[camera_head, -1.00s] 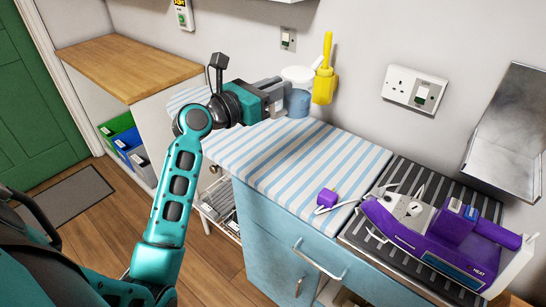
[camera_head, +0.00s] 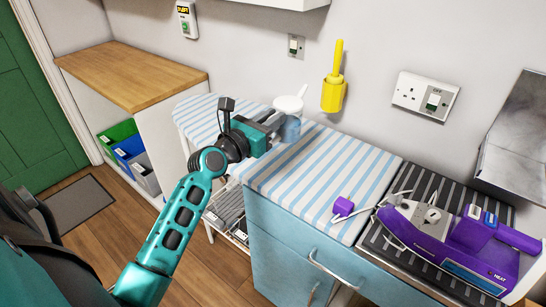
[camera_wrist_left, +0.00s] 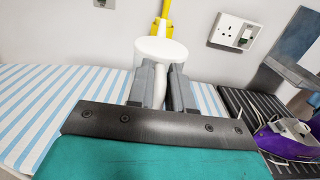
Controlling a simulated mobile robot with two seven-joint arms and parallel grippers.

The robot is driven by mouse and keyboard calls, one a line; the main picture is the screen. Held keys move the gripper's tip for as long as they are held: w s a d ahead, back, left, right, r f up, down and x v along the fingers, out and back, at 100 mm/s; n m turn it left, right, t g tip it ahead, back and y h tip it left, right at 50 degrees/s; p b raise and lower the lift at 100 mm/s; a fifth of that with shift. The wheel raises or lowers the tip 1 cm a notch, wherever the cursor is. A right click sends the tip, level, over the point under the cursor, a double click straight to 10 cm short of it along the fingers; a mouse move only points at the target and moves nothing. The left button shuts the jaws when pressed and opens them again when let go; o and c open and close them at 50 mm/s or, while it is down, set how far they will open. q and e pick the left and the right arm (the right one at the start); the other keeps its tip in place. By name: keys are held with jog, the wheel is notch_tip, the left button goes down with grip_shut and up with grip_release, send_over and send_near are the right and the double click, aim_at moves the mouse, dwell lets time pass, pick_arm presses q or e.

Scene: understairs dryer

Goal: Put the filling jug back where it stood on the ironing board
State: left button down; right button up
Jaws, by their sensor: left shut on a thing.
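The filling jug (camera_head: 291,128) has a pale blue body and a white top (camera_head: 289,104). It is over the back part of the striped ironing board (camera_head: 310,172), close to the wall. It looks roughly upright; I cannot tell whether its base touches the board. My left gripper (camera_head: 277,123) reaches it from the left and is shut on its handle. In the left wrist view the white top (camera_wrist_left: 161,50) stands beyond the fingers, and the white handle (camera_wrist_left: 158,88) is between them. The fingers partly hide the jug's body. My right gripper is not in view.
A purple and white steam iron station (camera_head: 455,240) stands on a dark ribbed mat at the right. A yellow holder (camera_head: 333,94) is on the wall behind. The board's striped middle is clear.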

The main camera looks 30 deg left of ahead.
pick_arm(q)
notch_tip(320, 180, down, 6)
jog(key=b, duration=0.2)
jog(key=shift+f+b, duration=0.1)
jog(key=shift+b, duration=0.25)
jog(key=shift+f+b, duration=1.45)
jog(key=shift+f, duration=0.85)
jog(key=shift+f, duration=0.15)
jog(key=c, duration=1)
grip_release()
